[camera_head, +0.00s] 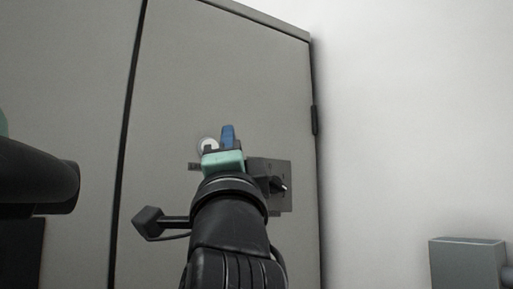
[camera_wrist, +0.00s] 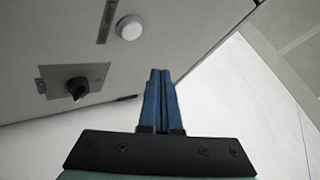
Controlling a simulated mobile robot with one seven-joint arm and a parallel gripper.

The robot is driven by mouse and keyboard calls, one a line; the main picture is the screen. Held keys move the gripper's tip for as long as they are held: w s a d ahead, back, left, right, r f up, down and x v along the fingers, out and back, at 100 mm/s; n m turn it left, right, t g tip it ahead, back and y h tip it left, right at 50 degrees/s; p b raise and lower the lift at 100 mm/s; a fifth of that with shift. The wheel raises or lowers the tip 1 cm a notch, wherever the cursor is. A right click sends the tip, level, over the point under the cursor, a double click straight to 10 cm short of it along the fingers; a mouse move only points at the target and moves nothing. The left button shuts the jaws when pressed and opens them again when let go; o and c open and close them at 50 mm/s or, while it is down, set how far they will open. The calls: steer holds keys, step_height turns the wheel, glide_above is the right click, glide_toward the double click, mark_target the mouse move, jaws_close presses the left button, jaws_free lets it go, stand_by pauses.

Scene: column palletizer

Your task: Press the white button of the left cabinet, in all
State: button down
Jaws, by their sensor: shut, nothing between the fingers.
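The grey cabinet (camera_head: 180,80) fills the left and middle of the head view. Its round white button (camera_head: 208,145) shows just left of my blue fingertips, partly covered by my gripper. In the wrist view the white button (camera_wrist: 130,28) is whole, up and to the left of the fingertips. My gripper (camera_head: 228,135) is shut with its two blue fingers together and nothing between them; it also shows in the wrist view (camera_wrist: 161,72). The fingertips appear apart from the button. How far they are from the cabinet face I cannot tell.
A black rotary switch on a grey plate (camera_wrist: 92,77) sits near the button; the plate (camera_head: 286,200) is partly behind my gripper in the head view. A dark hinge (camera_head: 314,120) is on the cabinet's right edge. A grey box (camera_head: 466,262) stands by the white wall (camera_head: 420,110).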

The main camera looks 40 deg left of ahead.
mark_target(213, 139)
steer(key=shift+w+a+p, duration=0.2)
steer(key=shift+w+a, duration=0.15)
steer(key=shift+a, duration=0.45)
steer(key=shift+w+a+p, duration=0.15)
steer(key=shift+w+a, duration=0.15)
steer(key=shift+a, duration=0.55)
steer(key=shift+w+a+p, duration=0.2)
steer(key=shift+w+a, duration=0.15)
steer(key=shift+a, duration=0.45)
steer(key=shift+w+a, duration=0.15)
steer(key=shift+a, duration=0.25)
steer(key=shift+w+a+p, duration=0.15)
steer(key=shift+a+p, duration=0.2)
stand_by(0.7)
stand_by(0.3)
steer(key=shift+s+d+b, duration=0.3)
steer(key=shift+d, duration=0.35)
steer(key=shift+d, duration=0.15)
steer(key=d, duration=0.1)
steer(key=s+d, duration=0.1)
steer(key=d, duration=0.1)
steer(key=s+d+b, duration=0.1)
steer(key=shift+d, duration=0.2)
